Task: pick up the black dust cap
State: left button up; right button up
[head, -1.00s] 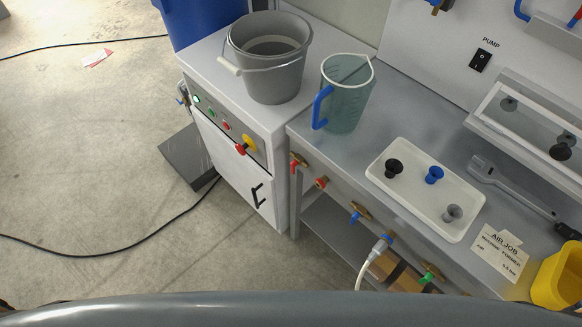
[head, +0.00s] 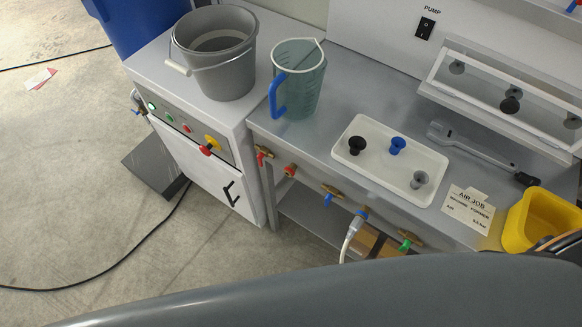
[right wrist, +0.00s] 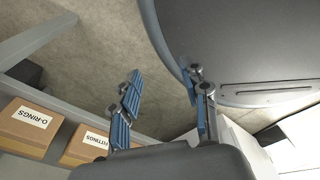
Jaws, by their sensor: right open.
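The black dust cap (head: 357,146) stands in the left end of a white tray (head: 381,182) on the grey bench, in the head view. A blue cap (head: 398,145) and a grey cap (head: 420,179) are in the same tray. My right gripper (right wrist: 163,88) shows in the right wrist view, its two blue-padded fingers apart with nothing between them. No cap shows in that view. My left gripper is not in view.
A jug (head: 298,80) and a bucket (head: 215,55) stand left of the tray. A wrench (head: 480,153), a sign (head: 468,209) and a yellow bin (head: 540,222) lie to its right. Valves line the bench's front edge. Boxes (right wrist: 30,128) sit on a lower shelf.

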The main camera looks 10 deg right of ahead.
aim_at(522, 177)
jog(key=z, duration=2.15)
jog(key=k, duration=0.95)
jog(key=u, duration=0.4)
jog(key=k+u, duration=0.15)
jog(key=u, duration=0.65)
jog(key=k+j+u, duration=0.1)
jog(key=u, duration=0.3)
jog(key=l+u, duration=0.4)
jog(key=l, duration=2.8)
